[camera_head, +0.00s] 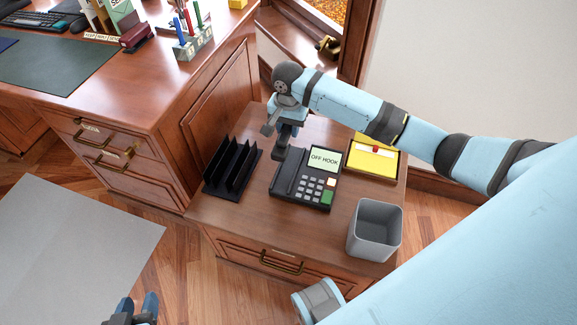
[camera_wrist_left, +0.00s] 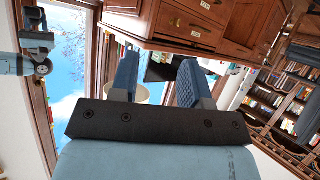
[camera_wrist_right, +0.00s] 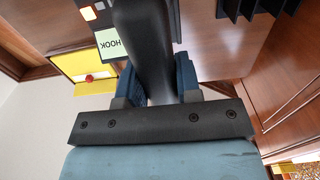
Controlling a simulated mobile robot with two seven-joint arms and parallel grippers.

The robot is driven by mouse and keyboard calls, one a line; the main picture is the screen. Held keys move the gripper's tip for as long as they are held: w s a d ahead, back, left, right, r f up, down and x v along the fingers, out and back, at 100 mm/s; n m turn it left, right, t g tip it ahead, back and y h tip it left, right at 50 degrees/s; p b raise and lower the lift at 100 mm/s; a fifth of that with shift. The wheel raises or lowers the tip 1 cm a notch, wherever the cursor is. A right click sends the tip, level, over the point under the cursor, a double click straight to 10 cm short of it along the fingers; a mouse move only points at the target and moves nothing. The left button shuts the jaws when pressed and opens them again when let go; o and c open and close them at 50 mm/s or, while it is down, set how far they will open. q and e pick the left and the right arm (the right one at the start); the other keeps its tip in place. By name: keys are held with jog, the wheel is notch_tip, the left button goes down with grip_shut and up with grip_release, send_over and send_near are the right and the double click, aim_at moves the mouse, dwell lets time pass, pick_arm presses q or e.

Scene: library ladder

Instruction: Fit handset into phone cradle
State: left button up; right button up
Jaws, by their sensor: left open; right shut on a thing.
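The black desk phone (camera_head: 305,182) sits on the small wooden cabinet. Its display (camera_head: 324,158) reads "OFF HOOK". My right gripper (camera_head: 284,138) is above the phone's far left side, shut on the black handset (camera_wrist_right: 143,45). In the right wrist view the handset runs between both fingers toward the phone, with the display beside it. The handset's far end is cut off there, and the head view does not clearly show whether it touches the cradle (camera_head: 285,180). My left gripper (camera_head: 135,311) is open and empty at the bottom left, over the floor.
A black file rack (camera_head: 232,170) stands close left of the phone. A yellow tray (camera_head: 374,158) with a red knob lies to the right, and a grey bin (camera_head: 374,230) stands at the front right. A large desk (camera_head: 140,75) rises at the left.

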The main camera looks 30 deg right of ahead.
jog(key=b, duration=0.2)
send_over(289, 169)
notch_tip(289, 169, down, 8)
notch_tip(289, 169, down, 2)
jog(key=shift+w+f+b, duration=0.1)
jog(key=shift+f+b, duration=0.15)
jog(key=shift+b, duration=0.15)
notch_tip(289, 169, down, 4)
jog(key=shift+f+b, duration=0.2)
jog(key=shift+b, duration=0.65)
jog(key=shift+f, duration=0.3)
pick_arm(q)
jog(key=w+d+r+t+h, duration=0.2)
jog(key=d+r+t, duration=0.1)
jog(key=r, duration=0.2)
jog(key=shift+w+r, duration=0.15)
jog(key=shift+r, duration=0.15)
jog(key=shift+f, duration=0.1)
jog(key=shift+f, duration=0.2)
pick_arm(e)
jog(key=o, duration=1)
jog(key=shift+f, duration=0.1)
pick_arm(q)
jog(key=shift+f, duration=0.1)
